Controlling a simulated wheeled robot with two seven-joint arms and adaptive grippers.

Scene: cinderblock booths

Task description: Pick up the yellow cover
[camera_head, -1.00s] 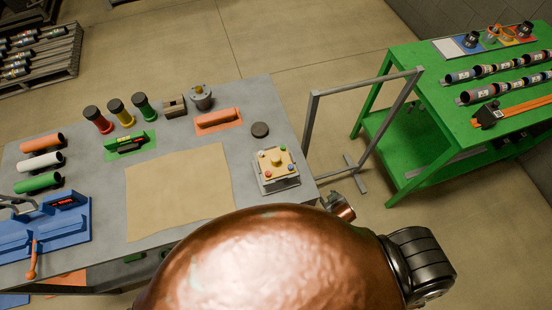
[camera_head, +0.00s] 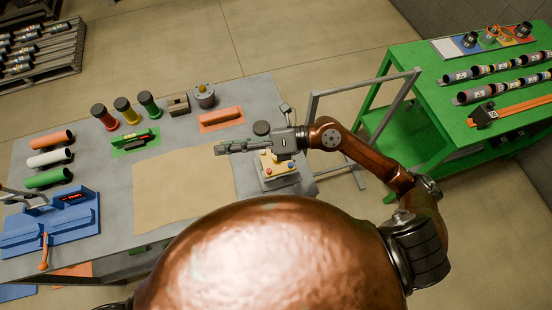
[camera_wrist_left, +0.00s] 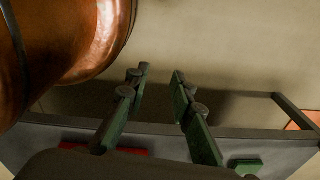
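A yellow cylinder (camera_head: 129,116) with a dark round top stands upright in the back row on the grey table, between a red cylinder (camera_head: 108,123) and a green one (camera_head: 149,110). It is the nearest match I see for the yellow cover. My right gripper (camera_head: 218,147) reaches in from the right and points left, over the table. It is well to the right of the yellow cylinder and apart from it; whether its fingers are parted is unclear. My left gripper (camera_wrist_left: 159,74) is open and empty in the left wrist view, over a low frame and the floor.
A button box (camera_head: 275,174) with a yellow top sits under my right gripper, partly hidden. A tan sheet (camera_head: 180,195) covers the middle table. A blue fixture (camera_head: 45,232) with a lever stands at left. A grey frame (camera_head: 375,90) and a green bench (camera_head: 415,120) stand right.

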